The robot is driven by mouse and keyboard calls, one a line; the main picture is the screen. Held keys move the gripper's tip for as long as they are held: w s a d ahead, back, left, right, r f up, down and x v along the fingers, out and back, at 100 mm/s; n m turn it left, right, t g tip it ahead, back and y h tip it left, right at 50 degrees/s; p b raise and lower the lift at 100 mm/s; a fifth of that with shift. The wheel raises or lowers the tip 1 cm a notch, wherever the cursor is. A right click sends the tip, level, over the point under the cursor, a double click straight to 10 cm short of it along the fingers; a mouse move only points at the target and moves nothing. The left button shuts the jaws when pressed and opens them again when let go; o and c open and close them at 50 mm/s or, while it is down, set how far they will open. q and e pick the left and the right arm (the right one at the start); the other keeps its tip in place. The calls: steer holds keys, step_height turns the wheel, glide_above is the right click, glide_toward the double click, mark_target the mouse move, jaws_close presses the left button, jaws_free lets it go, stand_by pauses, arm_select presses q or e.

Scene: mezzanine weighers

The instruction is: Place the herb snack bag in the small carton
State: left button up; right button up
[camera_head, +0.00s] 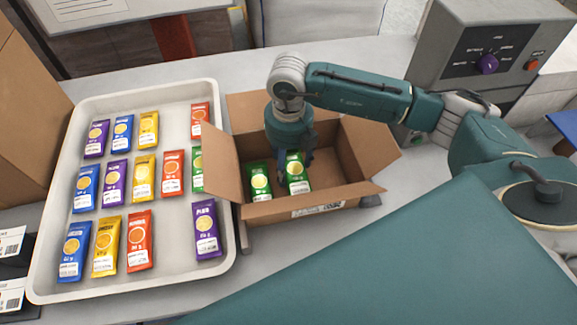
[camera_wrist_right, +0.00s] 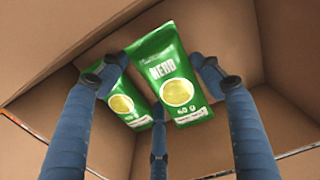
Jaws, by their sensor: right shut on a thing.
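My right gripper (camera_head: 294,156) reaches down into the small open carton (camera_head: 268,209). It is shut on a green herb snack bag (camera_head: 298,174), which stands leaning inside the carton near its front wall. In the right wrist view the held bag (camera_wrist_right: 177,80) shows its HERB label between my blue fingers. A second green bag (camera_head: 259,183) is in the carton, to the left of the held one; it shows partly behind it in the wrist view (camera_wrist_right: 128,103). Another green bag (camera_head: 197,170) lies on the tray, partly hidden by the carton's left flap. My left gripper is not in view.
A white tray (camera_head: 53,283) with several purple, blue, yellow and red bags lies left of the carton. The carton's flaps stand outward. A grey control box (camera_head: 480,50) with a purple knob stands at the back right. A large brown box (camera_head: 28,110) is at the left.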

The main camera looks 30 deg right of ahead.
mark_target(289, 170)
step_height(289, 170, down, 3)
steer(key=shift+f, duration=0.2)
steer(key=o, duration=1)
steer(key=shift+r, duration=0.1)
steer(key=shift+o, duration=0.8)
steer(key=shift+r+p, duration=0.3)
steer(key=shift+p, duration=0.05)
step_height(289, 170, up, 11)
steer(key=b, duration=0.3)
steer(key=shift+b, duration=0.4)
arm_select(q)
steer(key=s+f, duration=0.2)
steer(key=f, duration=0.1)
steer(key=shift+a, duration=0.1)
arm_select(e)
steer(key=shift+r, duration=0.4)
